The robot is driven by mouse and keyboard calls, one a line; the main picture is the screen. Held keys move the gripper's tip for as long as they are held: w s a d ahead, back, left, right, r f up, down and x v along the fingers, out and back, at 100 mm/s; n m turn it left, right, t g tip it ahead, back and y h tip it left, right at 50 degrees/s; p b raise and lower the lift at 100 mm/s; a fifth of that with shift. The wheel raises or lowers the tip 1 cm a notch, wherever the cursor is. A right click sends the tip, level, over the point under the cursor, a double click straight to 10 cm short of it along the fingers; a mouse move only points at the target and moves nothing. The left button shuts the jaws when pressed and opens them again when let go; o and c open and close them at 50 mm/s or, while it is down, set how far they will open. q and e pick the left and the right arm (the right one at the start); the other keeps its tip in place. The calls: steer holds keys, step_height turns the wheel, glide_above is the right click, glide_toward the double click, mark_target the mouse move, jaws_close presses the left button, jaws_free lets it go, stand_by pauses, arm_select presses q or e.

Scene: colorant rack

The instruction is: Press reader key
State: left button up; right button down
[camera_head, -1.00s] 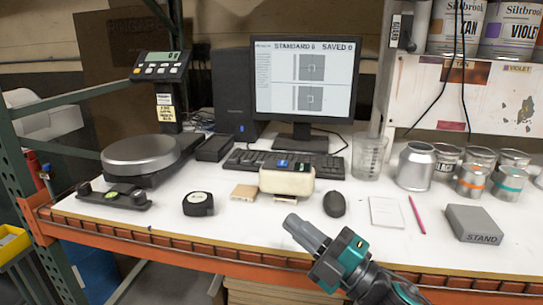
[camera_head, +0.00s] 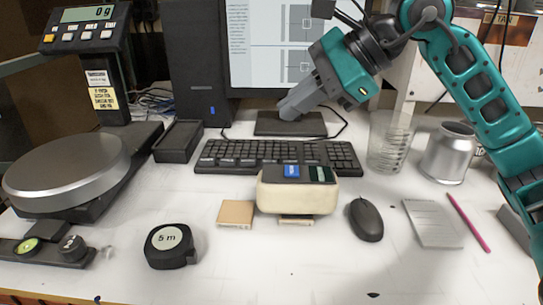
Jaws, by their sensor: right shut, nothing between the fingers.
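The reader seems to be the cream block-like device (camera_head: 297,195) in the middle of the desk. On its top are a blue key (camera_head: 291,171) and a dark green key (camera_head: 320,174). My right gripper (camera_head: 290,108) is shut and empty. Its arm comes in from the right, and its fingers point down and left. In the picture the fingertips are above the reader's keys, in front of the monitor's base, and look clear of the keys. Their exact height is hard to judge. My left gripper is not in view.
A keyboard (camera_head: 276,157) lies behind the reader, and the monitor (camera_head: 265,50) stands behind that. A mouse (camera_head: 366,219), notepad (camera_head: 432,223) and pink pen (camera_head: 468,222) lie to the right. A tape measure (camera_head: 170,246) and scale (camera_head: 66,170) are left. The front desk is mostly clear.

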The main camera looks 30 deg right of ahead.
steer(key=d, duration=0.1)
steer(key=b, duration=0.4)
glide_above(297, 171)
step_height(297, 171, down, 4)
steer(key=shift+s+a+r+h, duration=0.1)
steer(key=shift+r+h, duration=0.1)
steer(key=shift+h, duration=0.1)
step_height(297, 171, down, 3)
steer(key=b, duration=0.2)
steer(key=shift+f+b, duration=0.15)
steer(key=shift+b, duration=0.2)
steer(key=shift+f+b, duration=0.65)
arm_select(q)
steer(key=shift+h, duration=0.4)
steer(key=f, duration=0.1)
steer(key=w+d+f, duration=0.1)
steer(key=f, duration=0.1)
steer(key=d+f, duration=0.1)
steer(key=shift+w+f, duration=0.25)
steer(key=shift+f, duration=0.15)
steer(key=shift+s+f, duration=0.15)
arm_select(e)
steer(key=shift+f, duration=0.1)
